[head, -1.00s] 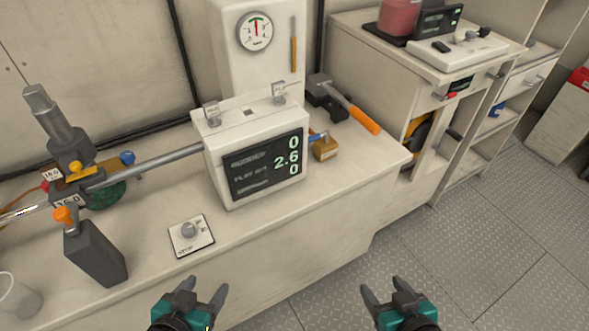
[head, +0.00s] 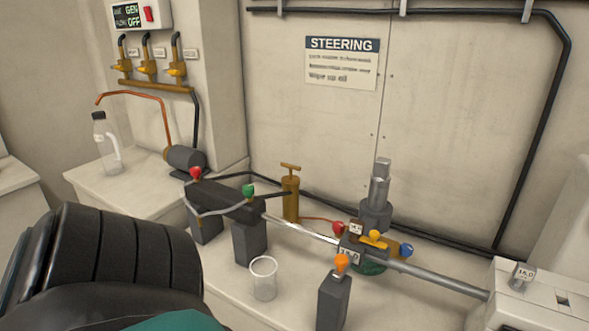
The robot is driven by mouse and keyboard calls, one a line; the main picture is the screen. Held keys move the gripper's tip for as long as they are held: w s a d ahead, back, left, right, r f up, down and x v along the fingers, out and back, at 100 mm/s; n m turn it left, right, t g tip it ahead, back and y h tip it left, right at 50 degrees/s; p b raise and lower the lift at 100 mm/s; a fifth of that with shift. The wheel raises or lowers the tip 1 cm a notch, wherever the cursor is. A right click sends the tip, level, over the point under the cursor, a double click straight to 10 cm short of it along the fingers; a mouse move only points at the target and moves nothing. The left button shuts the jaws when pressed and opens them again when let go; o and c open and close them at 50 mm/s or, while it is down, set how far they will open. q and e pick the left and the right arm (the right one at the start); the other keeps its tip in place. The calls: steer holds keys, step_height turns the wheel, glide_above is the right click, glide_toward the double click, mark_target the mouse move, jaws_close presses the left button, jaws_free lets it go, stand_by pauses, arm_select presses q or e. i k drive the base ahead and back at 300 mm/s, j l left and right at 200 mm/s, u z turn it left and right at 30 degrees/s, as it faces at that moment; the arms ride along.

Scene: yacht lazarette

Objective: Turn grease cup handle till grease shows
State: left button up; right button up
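A brass cylinder with a T-shaped handle on top, which looks like the grease cup (head: 290,198), stands upright behind the dark steering cylinder (head: 228,199) in the head view. Its handle (head: 290,167) lies roughly crosswise. A thin copper line runs from near its foot to the right, toward the rod fitting (head: 352,247). I cannot make out any grease there. A large black ribbed part with teal below it, likely my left arm, fills the lower left close to the camera. No fingers of either gripper show.
A clear empty cup (head: 264,279) and a block with an orange knob (head: 341,264) stand on the bench front. A vertical grey shaft (head: 379,190) rises right of the grease cup. A bottle (head: 105,144) and brass valves (head: 148,68) are at the left.

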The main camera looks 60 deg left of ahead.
mark_target(290, 167)
steer(key=u, duration=1.9)
steer(key=i+j, duration=0.1)
steer(key=j, duration=0.15)
steer(key=i+j+u, duration=0.15)
steer(key=j, duration=0.15)
